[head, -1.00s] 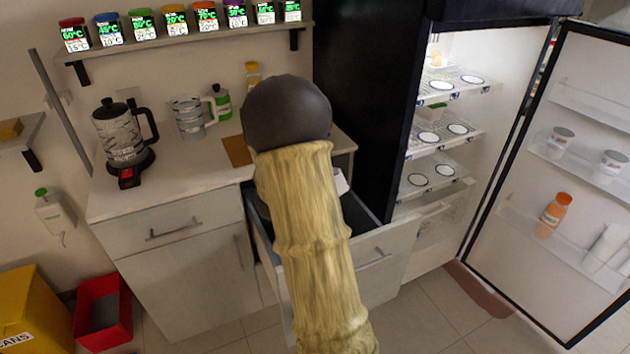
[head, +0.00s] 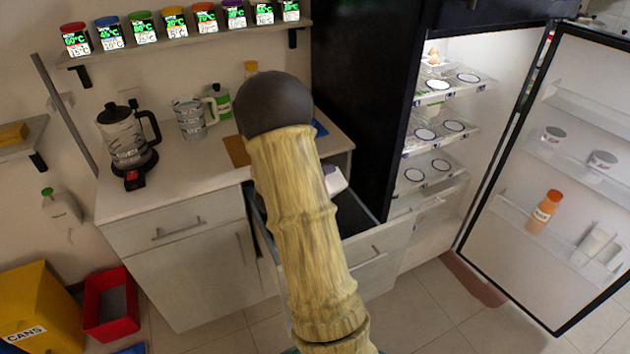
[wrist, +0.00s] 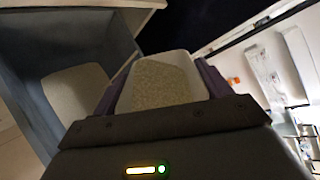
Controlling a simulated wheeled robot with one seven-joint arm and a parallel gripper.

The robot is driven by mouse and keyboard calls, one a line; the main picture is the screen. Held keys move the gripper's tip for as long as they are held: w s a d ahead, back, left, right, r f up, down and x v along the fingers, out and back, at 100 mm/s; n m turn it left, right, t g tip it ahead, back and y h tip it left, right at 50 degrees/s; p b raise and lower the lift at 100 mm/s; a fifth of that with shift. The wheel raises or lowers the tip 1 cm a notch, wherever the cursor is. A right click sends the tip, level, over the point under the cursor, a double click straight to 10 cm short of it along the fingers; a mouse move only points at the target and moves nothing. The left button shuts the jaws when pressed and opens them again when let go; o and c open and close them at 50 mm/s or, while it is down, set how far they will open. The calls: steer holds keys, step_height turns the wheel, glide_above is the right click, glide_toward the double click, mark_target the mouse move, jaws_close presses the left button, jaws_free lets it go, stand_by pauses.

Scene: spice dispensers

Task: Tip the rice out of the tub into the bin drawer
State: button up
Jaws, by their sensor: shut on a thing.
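In the wrist view my gripper (wrist: 160,88) is shut on a white tub (wrist: 190,62), with a dark finger along each side. Pale, grainy rice (wrist: 160,85) fills much of the tub. The open bin drawer (wrist: 30,70) lies to the left of the tub, with grey walls and a beige patch inside that I cannot identify. In the head view the drawer (head: 365,250) is pulled out below the counter. My arm hides the gripper and most of the drawer there; a white part of the tub (head: 335,181) shows beside the arm, over the drawer.
The dark fridge (head: 365,110) stands right of the drawer, its door (head: 545,180) wide open. The counter (head: 185,175) holds a kettle (head: 125,140), a measuring jug (head: 190,118) and a green bottle (head: 218,102). Spice dispensers (head: 175,22) line the shelf above. Red and yellow bins stand lower left.

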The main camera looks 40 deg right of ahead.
steer(key=shift+w+a+r, duration=0.1)
steer(key=shift+a+r, duration=0.05)
steer(key=shift+p, duration=0.6)
steer(key=shift+w+r, duration=0.1)
steer(key=shift+w+p, duration=0.1)
steer(key=shift+p, duration=0.5)
steer(key=shift+d+n+p, duration=0.25)
steer(key=shift+n+p, duration=0.05)
steer(key=shift+p, duration=0.3)
steer(key=shift+r, duration=0.1)
steer(key=shift+w+a+p, duration=0.1)
steer(key=shift+a+p, duration=0.05)
steer(key=shift+p, duration=0.2)
steer(key=shift+g+p, duration=0.4)
steer(key=shift+w+r+n+p, duration=0.1)
steer(key=shift+w+n+p, duration=0.2)
steer(key=shift+p, duration=0.45)
